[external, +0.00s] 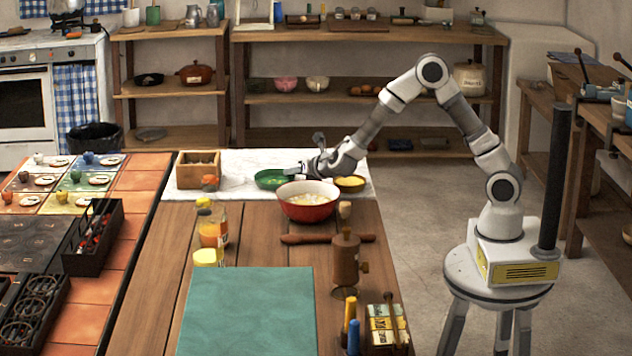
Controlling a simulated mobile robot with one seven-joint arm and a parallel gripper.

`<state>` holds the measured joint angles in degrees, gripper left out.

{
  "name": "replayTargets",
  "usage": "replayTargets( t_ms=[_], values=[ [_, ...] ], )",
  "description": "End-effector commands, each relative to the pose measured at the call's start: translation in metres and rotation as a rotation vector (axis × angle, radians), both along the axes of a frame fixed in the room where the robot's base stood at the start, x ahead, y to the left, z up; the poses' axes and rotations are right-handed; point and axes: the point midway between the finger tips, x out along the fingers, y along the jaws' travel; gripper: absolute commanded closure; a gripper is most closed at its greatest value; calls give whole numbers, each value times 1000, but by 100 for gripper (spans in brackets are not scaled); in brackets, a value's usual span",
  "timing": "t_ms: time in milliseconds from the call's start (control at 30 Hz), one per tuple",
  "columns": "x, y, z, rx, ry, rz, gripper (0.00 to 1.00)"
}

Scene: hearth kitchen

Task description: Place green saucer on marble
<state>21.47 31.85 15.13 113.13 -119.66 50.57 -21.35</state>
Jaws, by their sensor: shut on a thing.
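The green saucer (268,181) is at the marble slab (240,163), left of my gripper. My gripper (296,171) reaches in from the right and is shut on the saucer's right rim. The saucer looks roughly level. I cannot tell whether it touches the marble or is held just above it. The fingertips are small in this view, and the red bowl in front hides part of the area below them.
A red bowl (308,207) with pale contents stands close in front of my gripper. A yellow dish (350,183) lies to the right and a wooden box (198,176) to the left. A jar of orange contents (213,232) and a rolling pin (328,239) are nearer.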

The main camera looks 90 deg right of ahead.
Motion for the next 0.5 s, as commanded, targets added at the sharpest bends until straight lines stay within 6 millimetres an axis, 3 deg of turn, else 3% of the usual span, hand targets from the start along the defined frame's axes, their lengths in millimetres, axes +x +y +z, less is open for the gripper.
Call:
replayTargets(
  t_ms=[333, 367, 500],
  values=[
    [0, 0, -3, -2, -2, 1, 100],
    [0, 0, -1, -1, -1, 1, 87],
    [0, 0, -1, -1, -1, 1, 62]
  ],
)
